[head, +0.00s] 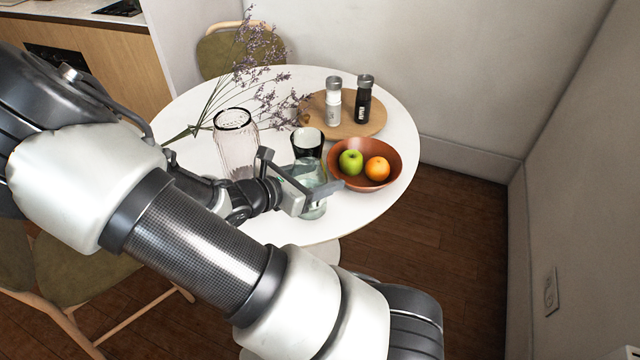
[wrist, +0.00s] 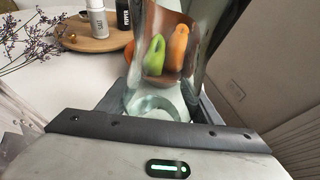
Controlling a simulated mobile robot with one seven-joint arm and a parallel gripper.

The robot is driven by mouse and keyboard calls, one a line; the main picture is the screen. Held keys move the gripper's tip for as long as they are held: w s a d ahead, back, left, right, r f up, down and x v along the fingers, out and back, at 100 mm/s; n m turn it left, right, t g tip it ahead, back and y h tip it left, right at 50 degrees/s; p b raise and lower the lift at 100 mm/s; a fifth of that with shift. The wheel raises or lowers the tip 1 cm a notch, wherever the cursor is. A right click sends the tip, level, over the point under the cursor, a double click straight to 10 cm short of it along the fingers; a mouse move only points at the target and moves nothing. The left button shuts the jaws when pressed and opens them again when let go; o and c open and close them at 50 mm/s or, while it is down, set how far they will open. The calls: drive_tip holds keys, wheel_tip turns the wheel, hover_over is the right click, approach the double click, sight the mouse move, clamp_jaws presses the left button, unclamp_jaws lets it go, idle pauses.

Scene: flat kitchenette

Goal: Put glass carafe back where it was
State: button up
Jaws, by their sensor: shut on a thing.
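The glass carafe (head: 311,172) is clear with a dark rim. It is upright at the front of the round white table, just left of the fruit bowl. My gripper (head: 302,190) is shut on its body from the left. In the wrist view the carafe (wrist: 168,70) stands between the fingers, and the fruit shows distorted through its glass. Its base is low over or on the table; I cannot tell whether it touches.
The brown bowl (head: 386,182) holds a green apple (head: 351,162) and an orange (head: 377,169). Behind are a wooden board (head: 312,115) with white (head: 333,103) and black (head: 363,101) mills. A ribbed glass vase (head: 236,150) and purple dried flowers (head: 262,62) are left. Chairs stand around.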

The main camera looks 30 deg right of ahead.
drive_tip(key=shift+f, duration=0.7)
drive_tip(key=shift+f, duration=0.1)
drive_tip(key=o, duration=1.8)
drive_tip(key=shift+f, duration=0.1)
drive_tip(key=shift+a+r, duration=0.15)
drive_tip(key=shift+r, duration=0.15)
drive_tip(key=p+v, duration=0.2)
drive_tip(key=v, duration=0.9)
drive_tip(key=shift+s+a+p, duration=0.2)
drive_tip(key=shift+a+p, duration=0.1)
drive_tip(key=shift+p, duration=0.1)
